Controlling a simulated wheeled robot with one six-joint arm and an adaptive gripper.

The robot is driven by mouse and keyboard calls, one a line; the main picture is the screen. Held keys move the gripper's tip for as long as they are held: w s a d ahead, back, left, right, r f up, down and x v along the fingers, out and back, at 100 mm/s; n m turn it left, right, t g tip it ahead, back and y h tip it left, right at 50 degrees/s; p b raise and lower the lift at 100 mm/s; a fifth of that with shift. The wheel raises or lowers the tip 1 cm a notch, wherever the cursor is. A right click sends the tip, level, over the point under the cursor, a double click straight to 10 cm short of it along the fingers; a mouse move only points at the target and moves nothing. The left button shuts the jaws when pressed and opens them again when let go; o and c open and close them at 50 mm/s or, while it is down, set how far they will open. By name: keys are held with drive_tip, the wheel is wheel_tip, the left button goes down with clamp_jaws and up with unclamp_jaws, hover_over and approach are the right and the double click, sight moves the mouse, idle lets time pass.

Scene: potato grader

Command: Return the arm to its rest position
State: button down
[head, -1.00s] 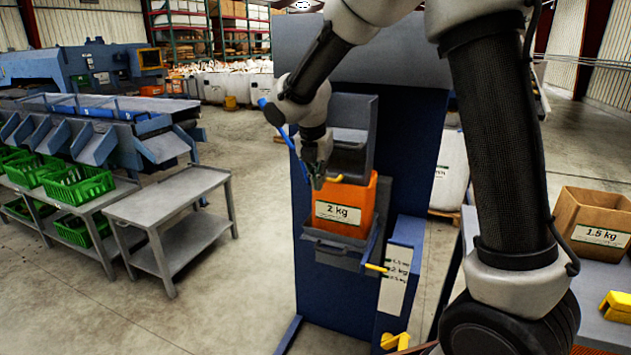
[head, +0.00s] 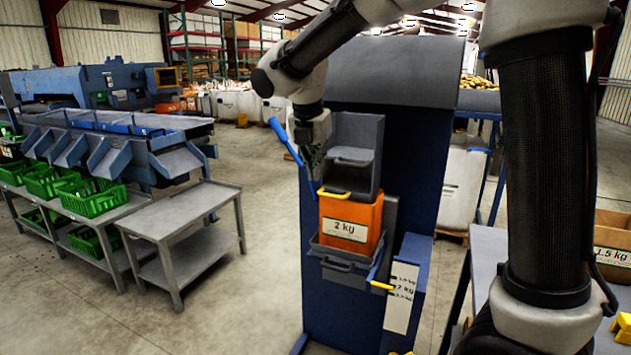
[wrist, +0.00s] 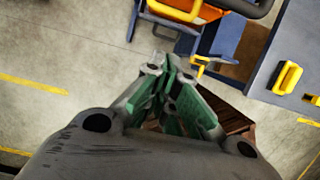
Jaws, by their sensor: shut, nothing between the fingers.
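My gripper (head: 311,166) is in front of the blue machine, just left of the grey hopper. In the wrist view its green-padded fingers (wrist: 171,68) are shut with nothing between them. My arm arches over from the right side of the head view. An orange bin labelled 2 kg (head: 349,229) sits upright in a grey holder below and right of my gripper. Its orange edge also shows at the top of the wrist view (wrist: 208,12).
The blue machine (head: 425,170) stands close behind my gripper. A grey table (head: 178,205) and green crates (head: 92,199) are at the left. A cardboard box labelled 1.5 kg (head: 612,225) is at the right. Floor between the table and the machine is clear.

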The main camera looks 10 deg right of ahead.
drive_tip(key=s+d+m+y, duration=0.1)
drive_tip(key=s+d+m, duration=0.9)
drive_tip(key=s+m, duration=0.4)
drive_tip(key=s+d+m+t+y, duration=0.1)
drive_tip(key=s+d+m, duration=0.9)
drive_tip(key=s+m, duration=0.4)
drive_tip(key=shift+d+m+t, duration=0.3)
drive_tip(key=shift+d+m, duration=0.05)
drive_tip(key=shift+m, duration=0.15)
drive_tip(key=shift+f, duration=0.1)
